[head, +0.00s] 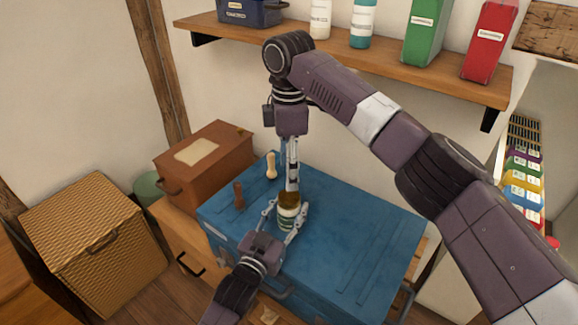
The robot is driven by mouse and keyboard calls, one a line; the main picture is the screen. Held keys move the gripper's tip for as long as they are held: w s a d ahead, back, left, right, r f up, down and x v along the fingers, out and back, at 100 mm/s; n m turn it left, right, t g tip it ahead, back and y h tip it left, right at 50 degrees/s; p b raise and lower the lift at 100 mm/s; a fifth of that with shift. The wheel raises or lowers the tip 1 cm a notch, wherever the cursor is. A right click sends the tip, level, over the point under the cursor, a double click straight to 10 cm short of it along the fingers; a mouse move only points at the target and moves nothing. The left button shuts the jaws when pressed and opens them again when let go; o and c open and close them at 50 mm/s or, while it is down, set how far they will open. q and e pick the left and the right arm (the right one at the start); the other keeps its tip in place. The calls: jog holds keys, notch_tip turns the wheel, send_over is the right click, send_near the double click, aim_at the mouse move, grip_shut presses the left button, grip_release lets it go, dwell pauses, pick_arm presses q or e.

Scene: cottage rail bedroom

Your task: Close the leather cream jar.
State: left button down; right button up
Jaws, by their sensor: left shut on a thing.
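The leather cream jar (286,219), with a green body and a pale label band, stands on the blue chest (365,235). My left gripper (287,209) comes in from the front, its two fingers on either side of the jar and shut on it. An amber-brown part (289,198) shows at the jar's top; I cannot tell whether it is the lid seated on the jar or held just above it. My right gripper (291,188) points straight down over it, fingertips at the brown part. Its fingers are seen edge-on, so their opening is hidden.
A wooden-handled tool (271,166) and a brown peg-like item (239,196) stand behind and left on the chest. A brown box (210,160) and a wicker hamper (95,245) are to the left. A shelf (400,72) with bottles and boxes hangs above. The chest's right side is clear.

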aim_at(289, 196)
notch_tip(289, 196, down, 8)
jog(key=shift+r, duration=0.15)
dwell(0.4)
jog(key=c, duration=1.2)
jog(key=m, duration=0.3)
jog(key=shift+m, duration=0.3)
jog(key=m, duration=0.3)
jog(key=shift+a+m, duration=0.1)
jog(key=shift+m, duration=0.2)
jog(key=m, duration=0.7)
jog(key=o, duration=1.3)
